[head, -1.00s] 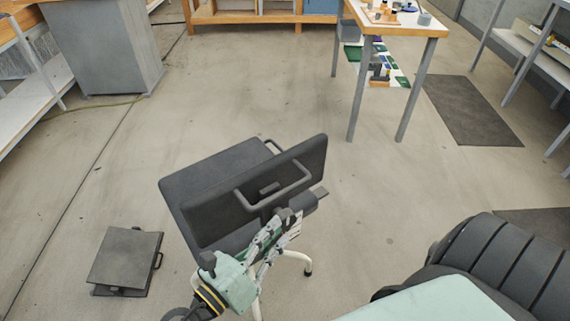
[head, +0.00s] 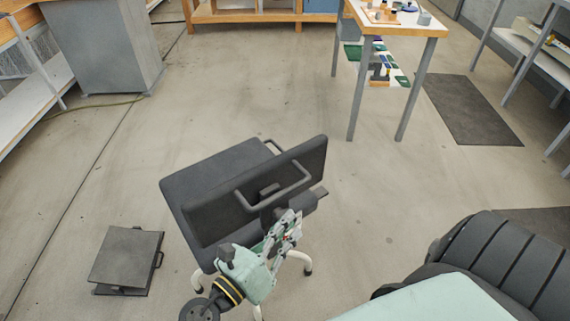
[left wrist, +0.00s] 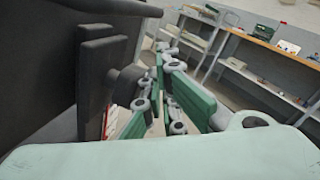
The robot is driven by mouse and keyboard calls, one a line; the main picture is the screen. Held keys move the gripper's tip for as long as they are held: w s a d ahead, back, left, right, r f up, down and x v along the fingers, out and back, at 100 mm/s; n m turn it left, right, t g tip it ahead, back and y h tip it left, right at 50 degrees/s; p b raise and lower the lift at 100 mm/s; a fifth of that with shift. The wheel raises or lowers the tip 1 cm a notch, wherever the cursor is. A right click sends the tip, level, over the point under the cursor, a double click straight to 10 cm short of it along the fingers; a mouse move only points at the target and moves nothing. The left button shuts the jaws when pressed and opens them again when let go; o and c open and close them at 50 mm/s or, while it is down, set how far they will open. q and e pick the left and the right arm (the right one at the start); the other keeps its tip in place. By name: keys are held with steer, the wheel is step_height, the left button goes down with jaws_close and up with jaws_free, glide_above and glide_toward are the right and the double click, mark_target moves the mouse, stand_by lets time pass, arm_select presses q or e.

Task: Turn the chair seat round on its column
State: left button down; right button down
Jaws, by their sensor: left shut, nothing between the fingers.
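The chair has a dark grey seat (head: 215,165) and a backrest (head: 305,165) with a bar handle (head: 240,200) on its rear face. The backrest stands across the seat's near right side. Its column is hidden behind the backrest and my gripper; pale legs (head: 299,256) show below. My left gripper (head: 290,222) is shut and empty just below the backrest's lower edge, close to the dark parts under it. Whether it touches them I cannot tell. In the left wrist view, dark chair parts (left wrist: 95,80) stand left of the green fingers. My right gripper is out of view.
A dark footrest (head: 126,257) lies on the floor left of the chair. A workbench (head: 395,24) with items stands behind to the right, near a floor mat (head: 470,110). A grey cabinet (head: 105,45) stands at back left. The floor behind the chair is clear.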

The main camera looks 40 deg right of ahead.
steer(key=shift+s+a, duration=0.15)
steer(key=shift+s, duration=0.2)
arm_select(q)
steer(key=shift+d, duration=1.65)
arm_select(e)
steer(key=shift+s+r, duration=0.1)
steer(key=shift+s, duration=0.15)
arm_select(q)
steer(key=shift+x, duration=1.6)
steer(key=shift+s, duration=0.15)
steer(key=x, duration=0.3)
steer(key=shift+d, duration=0.15)
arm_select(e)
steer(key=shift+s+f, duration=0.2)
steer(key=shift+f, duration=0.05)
